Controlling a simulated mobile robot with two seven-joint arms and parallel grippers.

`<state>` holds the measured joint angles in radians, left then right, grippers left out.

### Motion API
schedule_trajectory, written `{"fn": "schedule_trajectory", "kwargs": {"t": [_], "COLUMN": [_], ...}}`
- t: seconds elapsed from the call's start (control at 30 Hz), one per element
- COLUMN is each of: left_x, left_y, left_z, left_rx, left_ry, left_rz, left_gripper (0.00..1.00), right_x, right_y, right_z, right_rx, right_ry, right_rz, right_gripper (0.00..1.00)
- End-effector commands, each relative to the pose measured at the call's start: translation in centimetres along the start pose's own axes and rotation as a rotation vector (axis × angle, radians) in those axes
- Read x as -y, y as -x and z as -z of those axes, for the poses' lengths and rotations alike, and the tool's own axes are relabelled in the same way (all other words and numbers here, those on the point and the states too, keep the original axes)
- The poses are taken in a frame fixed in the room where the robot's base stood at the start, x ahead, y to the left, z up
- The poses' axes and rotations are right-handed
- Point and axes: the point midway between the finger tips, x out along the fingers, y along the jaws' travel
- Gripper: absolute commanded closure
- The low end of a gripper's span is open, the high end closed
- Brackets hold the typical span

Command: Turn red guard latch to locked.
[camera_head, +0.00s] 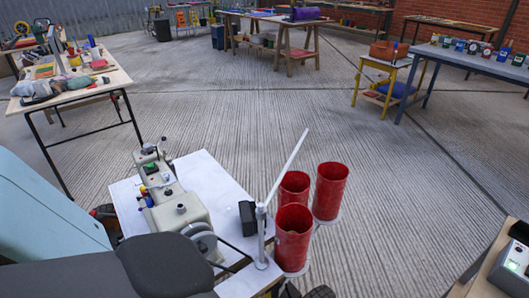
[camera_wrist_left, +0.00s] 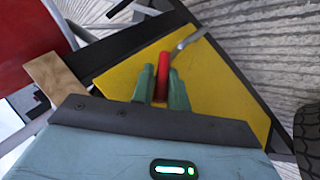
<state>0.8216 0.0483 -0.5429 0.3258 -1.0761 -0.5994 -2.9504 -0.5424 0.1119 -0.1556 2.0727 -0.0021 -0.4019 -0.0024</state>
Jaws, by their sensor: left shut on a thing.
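In the left wrist view, a red latch handle (camera_wrist_left: 164,60) stands out from a yellow triangular plate (camera_wrist_left: 215,80). My left gripper (camera_wrist_left: 161,76) has its two green fingers shut around the handle, one on each side. The handle's tip shows beyond the fingertips; its lower part lies between them. A bent grey metal rod (camera_wrist_left: 188,43) sits close to the handle's tip. No lock marking can be read. In the head view the latch and the left gripper are hidden. My right gripper is in neither view.
A white-topped machine stand (camera_head: 228,183) holds a sewing-type machine (camera_head: 180,208). Red cylinders (camera_head: 331,190) and an upright post (camera_head: 261,235) stand at its right side. Dark frame bars (camera_wrist_left: 120,50) border the yellow plate. The concrete floor beyond is clear; workbenches stand farther off.

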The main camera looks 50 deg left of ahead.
Motion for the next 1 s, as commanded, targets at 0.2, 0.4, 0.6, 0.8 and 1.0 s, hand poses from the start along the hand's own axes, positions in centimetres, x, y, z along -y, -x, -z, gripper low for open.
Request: {"fn": "schedule_trajectory", "kwargs": {"t": [0.2,0.4,0.6,0.8,1.0], "left_x": [0.4,0.6,0.7,0.5,0.5], "left_y": [-0.2,-0.4,-0.4,-0.2,-0.1], "left_z": [0.2,0.2,0.1,0.1,0.1], "left_rx": [0.023,0.051,0.078,0.091,0.091], "left_ry": [0.062,0.132,0.202,0.231,0.233], "left_rz": [-0.110,-0.231,-0.346,-0.389,-0.390], "left_gripper": [1.00,1.00,1.00,1.00,1.00], "right_x": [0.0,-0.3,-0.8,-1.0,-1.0], "right_y": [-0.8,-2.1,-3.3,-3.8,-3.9], "right_z": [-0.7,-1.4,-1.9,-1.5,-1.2], "right_rx": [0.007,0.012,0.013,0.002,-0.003], "right_ry": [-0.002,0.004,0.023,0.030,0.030], "right_rz": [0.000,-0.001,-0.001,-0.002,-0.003], "right_gripper": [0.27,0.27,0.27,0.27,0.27]}}
